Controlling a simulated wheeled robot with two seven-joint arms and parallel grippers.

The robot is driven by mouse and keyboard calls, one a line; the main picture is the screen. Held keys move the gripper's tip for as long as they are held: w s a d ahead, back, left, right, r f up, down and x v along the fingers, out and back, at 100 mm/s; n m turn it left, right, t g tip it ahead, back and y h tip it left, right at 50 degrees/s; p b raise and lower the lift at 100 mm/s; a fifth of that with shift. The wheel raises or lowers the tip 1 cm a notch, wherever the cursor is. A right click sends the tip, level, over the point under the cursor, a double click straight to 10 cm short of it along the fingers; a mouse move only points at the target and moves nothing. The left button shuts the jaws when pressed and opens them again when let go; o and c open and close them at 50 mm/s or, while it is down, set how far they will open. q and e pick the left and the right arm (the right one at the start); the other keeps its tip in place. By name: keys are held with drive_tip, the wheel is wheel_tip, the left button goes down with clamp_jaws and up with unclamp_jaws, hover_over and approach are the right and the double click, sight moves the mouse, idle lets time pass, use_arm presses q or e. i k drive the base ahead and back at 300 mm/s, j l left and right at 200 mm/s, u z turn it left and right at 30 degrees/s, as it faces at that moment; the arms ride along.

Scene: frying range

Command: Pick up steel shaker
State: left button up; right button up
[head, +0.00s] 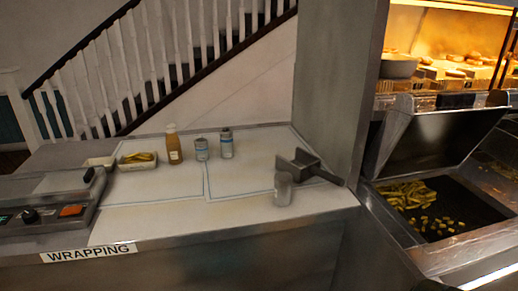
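A plain grey cylinder (283,190), which looks like the steel shaker, stands upright near the front right of the wrapping counter (245,209). A dark metal scoop (300,163) with a handle pointing right lies just behind it. Two other grey cylinders stand further back: a shorter one (201,150) and a taller one (226,144) with a dark top. They may also be shakers; I cannot tell their material for sure. Neither of my grippers is in view.
A brown sauce bottle (173,145) and a tray of chips (137,160) stand at the back left, beside a white tray (100,163). A wrapping machine (48,205) fills the left end. A chip bin (440,210) is at right. The counter's front middle is clear.

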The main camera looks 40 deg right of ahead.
sight(283, 180)
drive_tip(key=i+j+z, duration=0.15)
drive_tip(key=i+z, duration=0.2)
drive_tip(key=i+j+z, duration=0.2)
drive_tip(key=z, duration=0.15)
drive_tip(key=i+j+z, duration=0.25)
drive_tip(key=z, duration=0.15)
drive_tip(key=j, duration=0.1)
